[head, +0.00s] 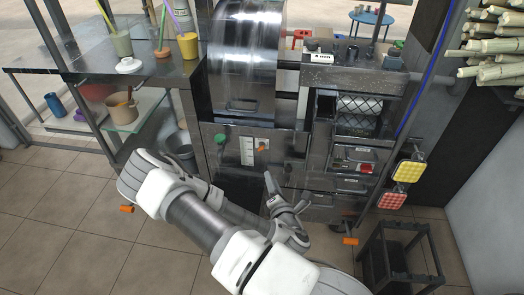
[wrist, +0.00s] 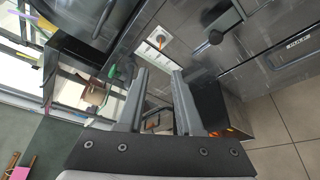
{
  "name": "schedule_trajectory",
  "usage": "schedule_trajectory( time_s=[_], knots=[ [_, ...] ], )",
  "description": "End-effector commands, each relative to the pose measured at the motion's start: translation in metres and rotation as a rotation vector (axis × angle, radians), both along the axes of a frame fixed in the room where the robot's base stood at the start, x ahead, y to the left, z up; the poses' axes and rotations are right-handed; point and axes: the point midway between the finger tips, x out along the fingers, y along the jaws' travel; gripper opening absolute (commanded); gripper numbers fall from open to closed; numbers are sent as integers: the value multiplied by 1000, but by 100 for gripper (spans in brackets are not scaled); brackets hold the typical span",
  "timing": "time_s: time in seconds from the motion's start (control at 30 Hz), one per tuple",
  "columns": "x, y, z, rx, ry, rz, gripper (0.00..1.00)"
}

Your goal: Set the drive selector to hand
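The likely drive selector is a small orange lever (head: 262,148) on a pale plate, on the front panel below the big metal drum. Its labels are too small to read. In the wrist view an orange lever on a pale plate (wrist: 160,39) shows ahead of the fingers. My gripper (head: 284,191) is below and slightly right of the lever in the head view, apart from it. In the wrist view my gripper (wrist: 160,76) has its two fingers spread with nothing between them.
A green knob (head: 220,139) and a white scale plate (head: 247,151) are left of the lever. Drawers and a red item (head: 367,168) are to the right. A dark stool (head: 398,255) stands at lower right. Tiled floor lies in front.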

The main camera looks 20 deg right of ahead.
Motion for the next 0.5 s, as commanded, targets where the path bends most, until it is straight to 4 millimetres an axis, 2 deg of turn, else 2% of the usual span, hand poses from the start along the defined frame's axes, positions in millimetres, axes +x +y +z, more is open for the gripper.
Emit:
schedule_trajectory(
  time_s=[0.4,0.5],
  knots=[
    [26,-7,-12,3,-3,-2,35],
    [40,-10,-15,4,-5,-2,35]
  ],
)
